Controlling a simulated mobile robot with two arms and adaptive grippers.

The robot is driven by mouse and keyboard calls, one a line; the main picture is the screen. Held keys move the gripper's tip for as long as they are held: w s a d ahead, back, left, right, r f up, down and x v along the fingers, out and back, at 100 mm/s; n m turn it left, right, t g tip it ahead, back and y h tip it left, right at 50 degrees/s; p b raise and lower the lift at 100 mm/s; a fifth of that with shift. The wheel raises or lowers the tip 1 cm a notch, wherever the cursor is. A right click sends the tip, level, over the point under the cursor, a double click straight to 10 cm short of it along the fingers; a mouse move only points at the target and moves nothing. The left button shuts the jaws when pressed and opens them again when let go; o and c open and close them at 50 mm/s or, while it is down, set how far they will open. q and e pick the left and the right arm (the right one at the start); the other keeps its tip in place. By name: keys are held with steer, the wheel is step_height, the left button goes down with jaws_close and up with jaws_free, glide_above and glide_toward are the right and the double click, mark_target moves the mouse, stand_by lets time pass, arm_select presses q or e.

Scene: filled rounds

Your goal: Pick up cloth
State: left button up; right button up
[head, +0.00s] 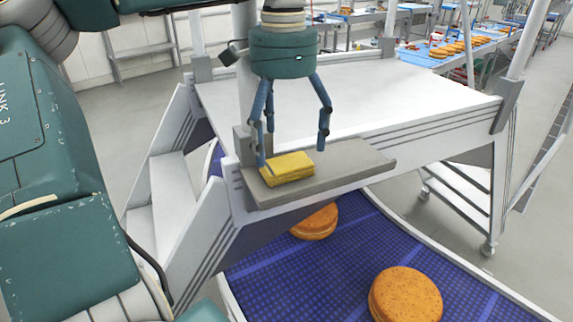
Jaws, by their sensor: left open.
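The cloth (289,168) is a folded yellow pad. It lies on the left part of a grey shelf (345,170) at the front of a white table. My left gripper (292,156) comes down from above with its blue fingers spread. One finger reaches down at the cloth's left end, and another is above and beyond its right end. Whether a finger touches the cloth cannot be told. My right gripper is not in view.
A blue conveyor (330,268) runs below the shelf, carrying round orange-brown cakes (406,295). The white table top (400,95) behind is bare. A white stepped frame (170,185) stands at left. Tables with food trays (450,48) are far back right.

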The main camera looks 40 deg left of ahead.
mark_target(289, 166)
arm_select(q)
steer(key=f, duration=0.1)
steer(key=f+p, duration=0.1)
steer(key=f, duration=0.1)
steer(key=f+p, duration=0.1)
steer(key=shift+w+d+f, duration=0.15)
steer(key=shift+w+d, duration=0.2)
steer(key=shift+d, duration=0.05)
steer(key=shift+f, duration=0.45)
steer(key=shift+a, duration=0.15)
steer(key=shift+c, duration=0.3)
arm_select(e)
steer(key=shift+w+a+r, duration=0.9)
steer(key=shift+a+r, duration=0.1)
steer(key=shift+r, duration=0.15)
arm_select(q)
steer(key=c, duration=1.2)
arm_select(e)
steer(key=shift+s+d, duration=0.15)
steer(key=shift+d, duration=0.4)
